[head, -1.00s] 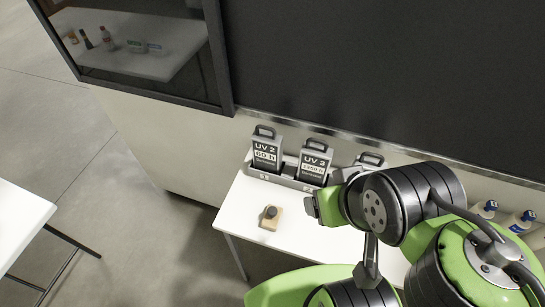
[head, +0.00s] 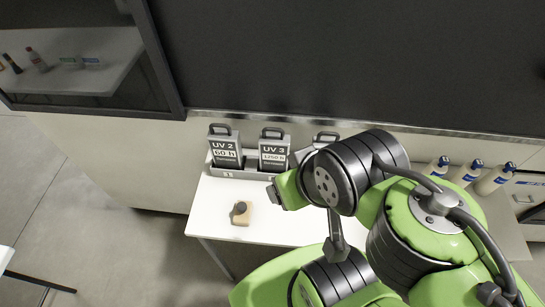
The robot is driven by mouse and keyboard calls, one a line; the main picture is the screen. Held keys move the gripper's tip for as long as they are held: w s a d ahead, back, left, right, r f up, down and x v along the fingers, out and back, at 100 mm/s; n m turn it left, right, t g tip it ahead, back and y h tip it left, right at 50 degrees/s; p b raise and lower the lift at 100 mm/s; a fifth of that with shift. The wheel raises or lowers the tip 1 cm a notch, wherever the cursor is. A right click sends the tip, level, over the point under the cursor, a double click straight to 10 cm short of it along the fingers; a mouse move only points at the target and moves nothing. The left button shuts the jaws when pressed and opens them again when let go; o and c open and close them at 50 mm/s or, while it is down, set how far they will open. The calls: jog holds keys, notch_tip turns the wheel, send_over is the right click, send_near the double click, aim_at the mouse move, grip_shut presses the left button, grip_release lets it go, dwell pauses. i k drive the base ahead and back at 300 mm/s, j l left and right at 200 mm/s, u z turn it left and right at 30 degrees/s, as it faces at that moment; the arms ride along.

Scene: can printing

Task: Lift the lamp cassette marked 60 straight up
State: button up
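The lamp cassette marked UV 2, 60 h (head: 224,152) is a dark grey case with a handle on top and a pale label. It stands upright at the left end of a grey rack (head: 228,174) on the white table. My gripper (head: 276,195) shows only as a small dark end beside the green wrist, to the right of and in front of this cassette, apart from it in the picture. Its fingers cannot be made out, and I see nothing held in it.
A cassette marked UV 3, 1250 h (head: 273,154) stands just right. A third cassette (head: 326,137) is partly hidden by my arm. A wooden block with a dark knob (head: 241,212) lies on the white table (head: 215,222). Several bottles (head: 467,174) stand right. A dark panel (head: 340,65) rises behind.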

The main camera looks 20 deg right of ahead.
aim_at(225, 145)
jog(key=j+u, duration=0.25)
jog(key=i+j+u, duration=0.2)
jog(key=j, duration=0.25)
jog(key=j+u, duration=0.25)
jog(key=i+j, duration=0.05)
